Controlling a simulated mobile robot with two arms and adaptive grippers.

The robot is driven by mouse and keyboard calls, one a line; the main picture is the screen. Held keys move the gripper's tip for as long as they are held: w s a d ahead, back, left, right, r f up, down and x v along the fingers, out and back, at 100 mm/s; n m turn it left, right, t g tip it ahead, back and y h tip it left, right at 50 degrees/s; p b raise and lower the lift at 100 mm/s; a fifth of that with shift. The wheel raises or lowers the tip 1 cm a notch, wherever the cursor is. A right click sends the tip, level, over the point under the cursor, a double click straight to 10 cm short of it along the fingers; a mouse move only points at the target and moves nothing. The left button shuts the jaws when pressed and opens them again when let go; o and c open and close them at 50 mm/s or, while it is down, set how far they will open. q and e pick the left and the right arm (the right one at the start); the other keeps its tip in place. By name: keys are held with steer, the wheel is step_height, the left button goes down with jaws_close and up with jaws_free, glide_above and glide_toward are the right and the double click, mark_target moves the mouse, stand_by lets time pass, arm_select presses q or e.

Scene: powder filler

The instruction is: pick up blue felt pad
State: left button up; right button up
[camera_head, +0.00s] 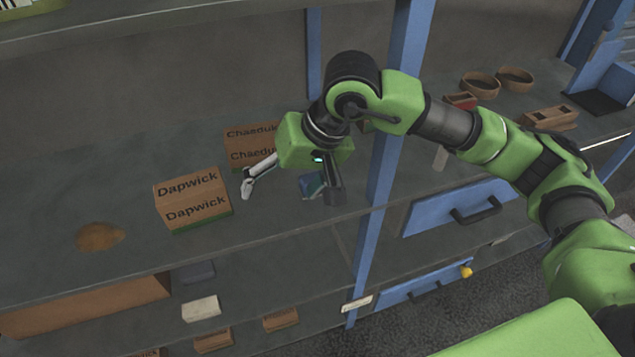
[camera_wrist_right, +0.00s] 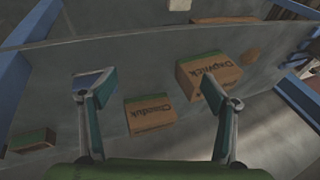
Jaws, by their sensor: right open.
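A small blue piece, which looks like the blue felt pad (camera_head: 307,184), lies on the shelf board by the dark finger of my right gripper (camera_head: 290,191). The finger hides part of it. In the right wrist view the blue pad (camera_wrist_right: 87,80) shows beside the left-hand finger, partly covered by it, not centred between the fingers. My right gripper (camera_wrist_right: 158,74) is open with its fingers spread wide and nothing held between them. Whether a finger touches the pad cannot be told. My left gripper is not in view.
A Dapwick carton (camera_head: 192,199) and a Chaeduk carton (camera_head: 250,147) stand close on the same shelf. A blue upright post (camera_head: 382,165) rises right of the gripper. A brown patch (camera_head: 100,236) lies at left. Bowls (camera_head: 480,85) stand beyond the post.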

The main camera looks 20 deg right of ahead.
mark_target(304, 180)
steer(key=w+d+r+t+h, duration=0.15)
steer(key=w+d+h, duration=0.25)
steer(key=d, duration=0.5)
steer(key=shift+n, duration=0.3)
steer(key=x, duration=0.2)
steer(key=p+x, duration=0.1)
steer(key=x, duration=0.2)
steer(key=p+x, duration=0.1)
steer(key=x, duration=0.2)
steer(key=shift+s+d, duration=0.1)
steer(key=shift+d, duration=0.15)
steer(key=p+x, duration=0.1)
steer(key=x, duration=0.1)
steer(key=p+x, duration=0.1)
steer(key=x, duration=0.2)
steer(key=shift+w+d+r, duration=0.1)
steer(key=shift+w+r, duration=0.05)
steer(key=shift+w, duration=0.05)
steer(key=shift+f, duration=0.25)
steer(key=c, duration=1.2)
